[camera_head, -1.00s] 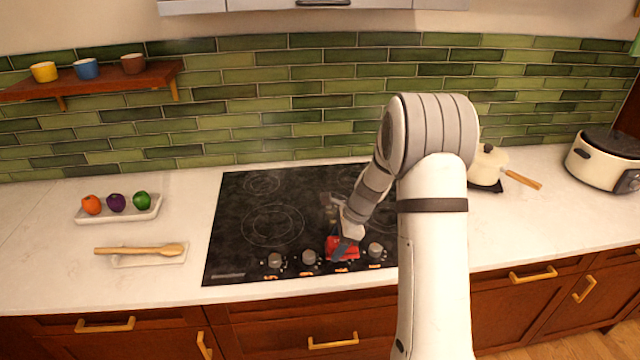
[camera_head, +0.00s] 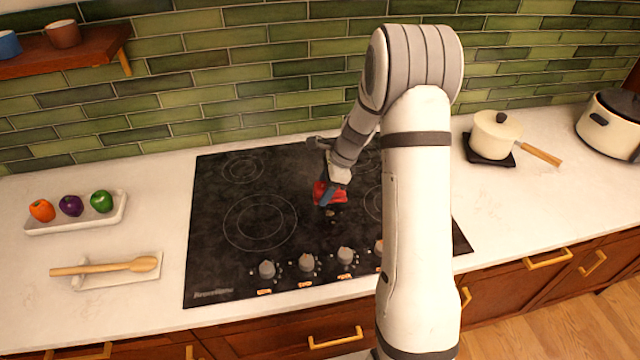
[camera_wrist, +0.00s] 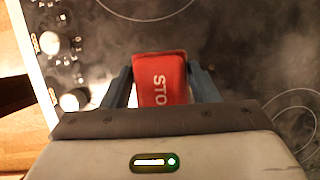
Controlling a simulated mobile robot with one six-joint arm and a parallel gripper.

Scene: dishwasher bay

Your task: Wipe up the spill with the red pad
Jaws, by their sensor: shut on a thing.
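The red pad (camera_head: 328,192) is between the fingers of my gripper (camera_head: 326,195), over the middle of the black cooktop (camera_head: 215,270). In the wrist view the red pad (camera_wrist: 162,82) shows white letters "STO", with a dark finger of my gripper (camera_wrist: 162,88) on each side. I cannot tell whether the pad touches the glass. A small brownish spot (camera_head: 331,215) shows on the cooktop just in front of the pad; it may be part of the spill. Pale hazy smears also cover the glass in the wrist view. My arm hides the cooktop's right part.
Several knobs (camera_head: 306,264) line the cooktop's front edge. A cream pot (camera_head: 497,135) stands at the right, its wooden handle pointing right. A tiled wall (camera_head: 230,75) closes the back.

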